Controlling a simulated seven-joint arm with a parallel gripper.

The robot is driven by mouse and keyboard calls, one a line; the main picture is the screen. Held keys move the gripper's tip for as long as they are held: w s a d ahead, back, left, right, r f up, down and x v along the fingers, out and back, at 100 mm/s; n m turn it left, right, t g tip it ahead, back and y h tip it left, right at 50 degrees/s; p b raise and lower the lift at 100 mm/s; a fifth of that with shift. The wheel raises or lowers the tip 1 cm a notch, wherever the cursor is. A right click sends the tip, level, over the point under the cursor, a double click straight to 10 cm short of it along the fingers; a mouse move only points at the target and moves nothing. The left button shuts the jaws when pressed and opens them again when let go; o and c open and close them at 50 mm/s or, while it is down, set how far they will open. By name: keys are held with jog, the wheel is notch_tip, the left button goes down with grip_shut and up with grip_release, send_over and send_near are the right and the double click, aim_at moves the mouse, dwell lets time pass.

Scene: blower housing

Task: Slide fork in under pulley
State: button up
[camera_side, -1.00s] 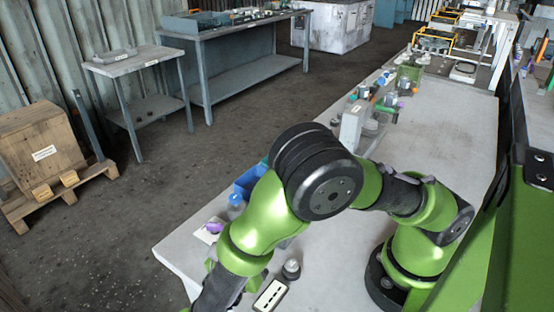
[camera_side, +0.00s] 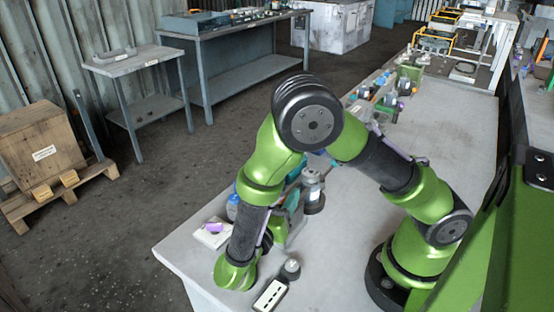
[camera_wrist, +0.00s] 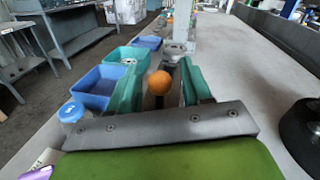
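My gripper (camera_wrist: 162,88) shows in the wrist view with green fingers apart on either side of an orange ball (camera_wrist: 160,83). Dark gaps show beside the ball, and I cannot tell whether the fingers hold anything lower down. A round grey part that looks like the pulley (camera_wrist: 173,48) lies beyond the fingertips, near the foot of a pale post. No fork can be made out for certain. In the side view my arm hides much of the work, and a grey cylindrical thing (camera_side: 313,190) shows beside my forearm.
Blue bins (camera_wrist: 95,86) and a green bin (camera_wrist: 127,55) stand left of my gripper. A blue-capped bottle (camera_wrist: 71,112) is near. A white block with a purple piece (camera_side: 213,233) and a black-and-white box (camera_side: 270,295) lie at the bench's near end.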

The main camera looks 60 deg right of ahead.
grip_shut()
jog(key=shift+d, duration=1.35)
jog(key=shift+o, duration=0.5)
grip_release()
jog(key=shift+a, duration=0.1)
jog(key=s+a, duration=0.1)
jog(key=a, duration=0.4)
jog(key=s+a, duration=0.1)
jog(key=a, duration=0.5)
jog(key=s+a, duration=0.1)
jog(key=a, duration=0.4)
jog(key=shift+s+a, duration=0.15)
jog(key=shift+a, duration=0.1)
jog(key=shift+d, duration=0.1)
